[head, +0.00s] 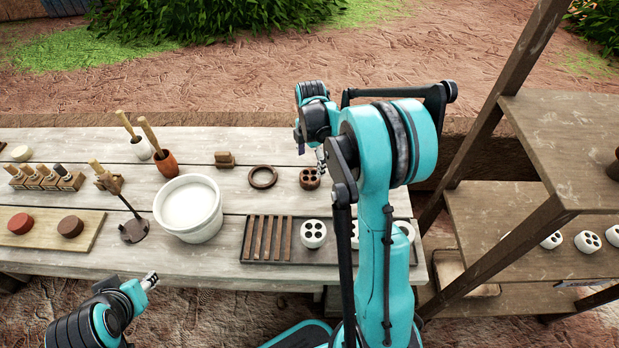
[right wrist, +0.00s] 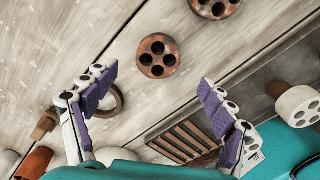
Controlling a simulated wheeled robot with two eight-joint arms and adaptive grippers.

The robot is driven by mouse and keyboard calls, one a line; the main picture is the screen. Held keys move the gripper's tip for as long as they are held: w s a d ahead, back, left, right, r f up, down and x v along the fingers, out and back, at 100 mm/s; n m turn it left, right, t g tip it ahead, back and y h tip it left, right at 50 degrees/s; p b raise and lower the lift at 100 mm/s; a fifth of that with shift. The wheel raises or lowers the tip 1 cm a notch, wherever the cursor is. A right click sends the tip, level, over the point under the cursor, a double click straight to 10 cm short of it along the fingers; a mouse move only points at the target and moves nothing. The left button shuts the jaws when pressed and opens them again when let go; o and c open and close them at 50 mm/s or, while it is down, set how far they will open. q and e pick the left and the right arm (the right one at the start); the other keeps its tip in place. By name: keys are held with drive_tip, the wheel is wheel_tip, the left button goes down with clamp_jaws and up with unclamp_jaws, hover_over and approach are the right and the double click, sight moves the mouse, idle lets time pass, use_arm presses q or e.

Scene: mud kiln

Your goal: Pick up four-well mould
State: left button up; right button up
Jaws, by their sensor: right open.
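A brown round four-well mould (head: 310,178) lies on the plank table in the head view, just below my right gripper (head: 320,158). In the right wrist view the mould (right wrist: 158,56) shows its four dark wells, between and a little beyond the open fingers of my right gripper (right wrist: 158,82), which hold nothing. A second brown four-well piece (right wrist: 216,6) is cut by the top edge there; my arm seems to hide it in the head view. My left gripper (head: 149,281) is off the table's front edge at lower left; its jaw opening is unclear.
A dark ring (head: 263,177) lies left of the mould. A slatted tray (head: 246,250) with white four-hole pieces (head: 313,234) is in front. A white bucket (head: 188,208) stands further left. Wooden shelves (head: 560,130) stand at right.

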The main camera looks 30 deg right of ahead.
sight(310, 176)
drive_tip(key=shift+f, duration=0.75)
wheel_tip(310, 176, down, 6)
drive_tip(key=b, duration=0.3)
drive_tip(key=shift+w+r, duration=0.15)
drive_tip(key=shift+r, duration=0.2)
drive_tip(key=c, duration=1.4)
